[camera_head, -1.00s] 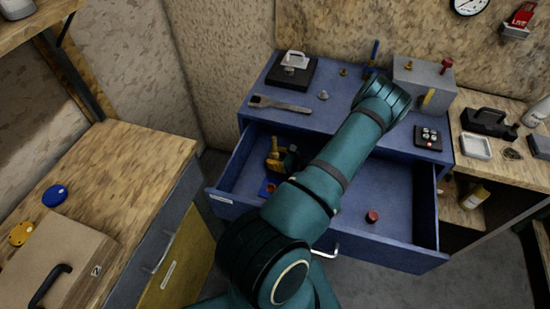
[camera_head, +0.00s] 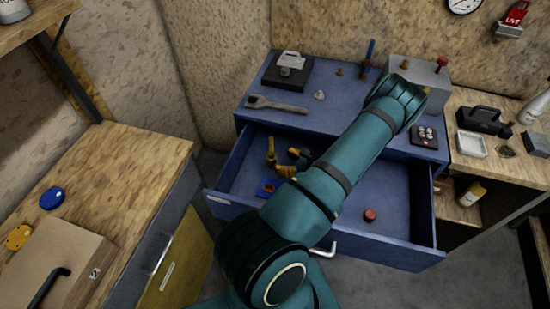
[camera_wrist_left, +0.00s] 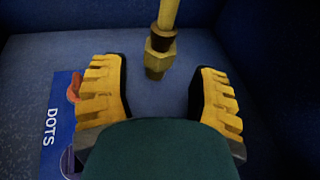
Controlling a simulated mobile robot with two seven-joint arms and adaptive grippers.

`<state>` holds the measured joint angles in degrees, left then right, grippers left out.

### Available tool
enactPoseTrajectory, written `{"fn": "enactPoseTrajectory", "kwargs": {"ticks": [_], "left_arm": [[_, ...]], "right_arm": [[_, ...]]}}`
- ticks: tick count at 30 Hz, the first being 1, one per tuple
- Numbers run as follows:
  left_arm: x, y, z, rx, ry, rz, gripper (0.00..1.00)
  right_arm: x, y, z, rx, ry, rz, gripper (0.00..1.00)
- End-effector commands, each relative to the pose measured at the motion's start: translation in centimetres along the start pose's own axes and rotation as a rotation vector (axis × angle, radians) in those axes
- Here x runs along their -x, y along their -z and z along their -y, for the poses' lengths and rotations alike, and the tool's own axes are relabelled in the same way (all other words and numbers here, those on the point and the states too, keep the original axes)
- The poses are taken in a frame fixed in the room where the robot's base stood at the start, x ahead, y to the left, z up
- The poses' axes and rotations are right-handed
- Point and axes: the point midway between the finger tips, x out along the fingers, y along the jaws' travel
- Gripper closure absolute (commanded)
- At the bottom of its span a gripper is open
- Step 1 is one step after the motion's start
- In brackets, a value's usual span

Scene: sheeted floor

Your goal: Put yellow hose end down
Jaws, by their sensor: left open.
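The yellow hose end (camera_head: 271,157) stands roughly upright in the left part of the open blue drawer (camera_head: 395,215). In the left wrist view the hose end (camera_wrist_left: 160,55) is a yellow tube with a dark collar and a brass hex fitting at its lower end. My left gripper (camera_head: 290,163) is in the drawer just right of the hose end. Its yellow fingers are spread apart, and in the left wrist view the gripper (camera_wrist_left: 158,70) has clear space on both sides of the fitting. My arm hides part of the drawer. My right gripper is not in view.
A blue DOTS card (camera_wrist_left: 58,120) lies on the drawer floor by the gripper. A red cap (camera_head: 370,215) lies farther right in the drawer. The cabinet top holds a wrench (camera_head: 278,105), a black block (camera_head: 288,72) and a grey box (camera_head: 418,77). The drawer walls surround the gripper.

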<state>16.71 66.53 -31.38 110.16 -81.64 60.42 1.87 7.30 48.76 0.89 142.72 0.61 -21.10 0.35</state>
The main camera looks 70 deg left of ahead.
Motion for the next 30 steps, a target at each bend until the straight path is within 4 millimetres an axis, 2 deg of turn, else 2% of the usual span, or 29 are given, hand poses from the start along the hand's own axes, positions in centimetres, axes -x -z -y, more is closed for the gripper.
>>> {"fn": "enactPoseTrajectory", "kwargs": {"ticks": [3,10,15,24,27,30], "left_arm": [[2.5,0.0,0.1,0.000,0.003,-0.002,0.39],[5.6,0.0,0.0,-0.001,0.001,-0.001,0.39],[6.4,0.0,-0.1,-0.001,-0.001,-0.001,0.39],[6.4,-0.1,-0.1,-0.001,-0.001,-0.001,0.39],[6.7,-0.9,0.0,-0.001,-0.001,-0.001,0.39],[7.2,-2.7,0.0,-0.001,-0.001,-0.001,0.39]], "right_arm": [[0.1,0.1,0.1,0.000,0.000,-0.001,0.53],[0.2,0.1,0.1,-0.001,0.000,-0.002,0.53],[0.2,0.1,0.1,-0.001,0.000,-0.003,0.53],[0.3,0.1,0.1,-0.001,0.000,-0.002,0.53],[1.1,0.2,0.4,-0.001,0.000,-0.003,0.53],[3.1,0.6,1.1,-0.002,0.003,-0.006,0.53]]}}
